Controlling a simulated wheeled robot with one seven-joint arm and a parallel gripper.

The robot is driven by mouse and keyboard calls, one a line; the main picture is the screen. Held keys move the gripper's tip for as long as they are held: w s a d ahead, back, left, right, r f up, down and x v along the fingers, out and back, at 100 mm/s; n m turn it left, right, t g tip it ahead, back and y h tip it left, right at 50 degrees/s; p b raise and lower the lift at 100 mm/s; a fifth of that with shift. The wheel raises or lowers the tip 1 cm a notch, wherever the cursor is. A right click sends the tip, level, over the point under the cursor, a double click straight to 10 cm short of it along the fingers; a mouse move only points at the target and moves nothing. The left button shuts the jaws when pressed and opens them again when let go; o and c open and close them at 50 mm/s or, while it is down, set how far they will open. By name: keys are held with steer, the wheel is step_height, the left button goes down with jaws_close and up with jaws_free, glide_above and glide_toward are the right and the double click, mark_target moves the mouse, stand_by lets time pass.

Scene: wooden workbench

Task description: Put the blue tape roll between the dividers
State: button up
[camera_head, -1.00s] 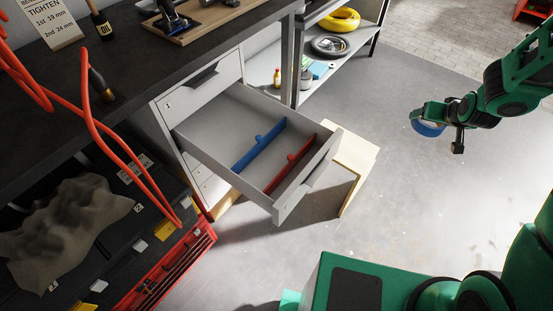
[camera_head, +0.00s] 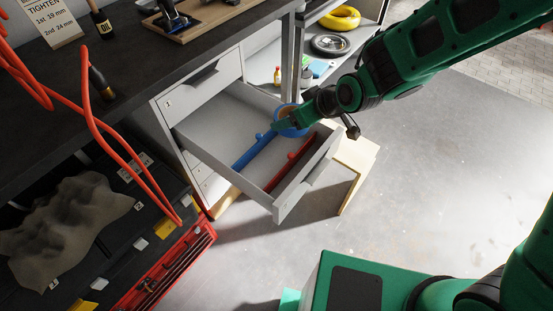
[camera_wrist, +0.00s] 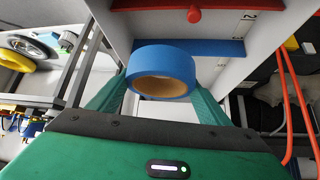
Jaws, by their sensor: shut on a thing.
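The blue tape roll (camera_head: 290,121) is held in my gripper (camera_head: 282,124) over the far right part of the open drawer (camera_head: 220,119). The roll also shows in the wrist view (camera_wrist: 162,72), between my two green fingers (camera_wrist: 160,98), with its brown core facing the camera. The blue divider (camera_head: 252,153) and the red divider (camera_head: 290,163) stand roughly parallel in the drawer. In the wrist view, the blue divider (camera_wrist: 222,47) lies just beyond the roll and the red divider (camera_wrist: 160,4) farther up.
The grey cabinet (camera_head: 202,82) stands behind the drawer, under the dark bench top (camera_head: 130,60). A red cable (camera_head: 100,130) hangs at the left. Shelves with a yellow ring (camera_head: 340,19) are behind.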

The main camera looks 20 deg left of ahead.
steer(key=s+a+r+n+g, duration=0.1)
steer(key=s+a+n+g, duration=0.1)
steer(key=s+a, duration=0.45)
steer(key=shift+y, duration=0.4)
steer(key=f, duration=1.3)
steer(key=shift+s+d+f, duration=0.2)
steer(key=shift+d, duration=0.05)
steer(key=shift+w+f, duration=0.1)
steer(key=shift+f, duration=0.05)
steer(key=w, duration=0.1)
steer(key=w+d, duration=0.1)
steer(key=w, duration=0.1)
steer(key=shift+w+d, duration=0.2)
steer(key=shift+w+d+f, duration=0.1)
steer(key=shift+f, duration=0.5)
steer(key=shift+f, duration=0.25)
